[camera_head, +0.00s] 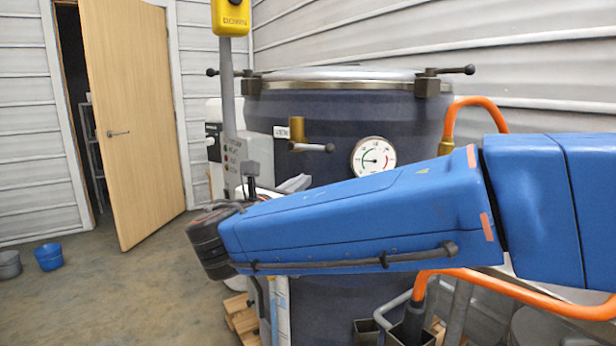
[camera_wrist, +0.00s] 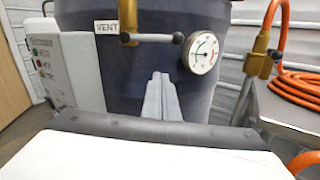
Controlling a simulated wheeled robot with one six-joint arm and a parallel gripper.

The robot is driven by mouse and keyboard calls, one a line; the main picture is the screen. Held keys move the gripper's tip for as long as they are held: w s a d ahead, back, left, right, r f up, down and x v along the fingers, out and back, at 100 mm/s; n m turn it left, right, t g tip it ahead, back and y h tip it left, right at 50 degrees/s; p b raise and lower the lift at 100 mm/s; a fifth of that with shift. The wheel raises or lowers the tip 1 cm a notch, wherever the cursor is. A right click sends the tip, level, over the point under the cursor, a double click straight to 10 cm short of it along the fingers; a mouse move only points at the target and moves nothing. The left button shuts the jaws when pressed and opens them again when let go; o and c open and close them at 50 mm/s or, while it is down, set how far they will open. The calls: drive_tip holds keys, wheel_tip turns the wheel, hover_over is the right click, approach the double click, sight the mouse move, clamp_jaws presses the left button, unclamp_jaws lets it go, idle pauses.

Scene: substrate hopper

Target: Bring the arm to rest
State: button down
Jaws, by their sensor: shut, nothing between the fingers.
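My blue arm reaches in from the right in the head view, across the front of a dark blue tank (camera_head: 330,125). My grey gripper (camera_head: 300,181) shows just above and behind the arm's far end, partly hidden by it. In the wrist view my gripper (camera_wrist: 158,77) points toward the tank with its fingers together and nothing between them. It appears below the brass vent valve (camera_wrist: 128,25) and left of the round gauge (camera_wrist: 201,53). I cannot tell the exact gap to the tank, but no contact is visible.
A grey control box (camera_wrist: 62,70) stands left of the tank. A yellow pendant (camera_head: 231,18) hangs in front. An orange hose (camera_head: 478,104) loops at the right. The wooden door (camera_head: 130,120) is ajar. Buckets (camera_head: 49,257) sit on open floor at left.

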drive_tip(key=v, duration=0.4)
drive_tip(key=s+d+f+m+g, duration=0.1)
drive_tip(key=d+f+m+g, duration=0.25)
drive_tip(key=d, duration=0.55)
drive_tip(key=s+d+f+m+g+h, duration=0.1)
drive_tip(key=s+d+f+m+g, duration=0.25)
drive_tip(key=d, duration=0.55)
drive_tip(key=d+f+m+g, duration=0.2)
drive_tip(key=d+f+m, duration=0.3)
drive_tip(key=d, duration=0.4)
drive_tip(key=s+d+f+m+g+y, duration=0.1)
drive_tip(key=s+d+f+m+y, duration=0.2)
drive_tip(key=s+f+m, duration=0.4)
drive_tip(key=s+d+f+m+g+y, duration=0.2)
drive_tip(key=s+d+f+m+y, duration=0.2)
drive_tip(key=s+f+m, duration=0.4)
drive_tip(key=shift+s+f+m+y, duration=0.3)
drive_tip(key=shift+s+m+y, duration=0.1)
drive_tip(key=shift+s+m, duration=1.2)
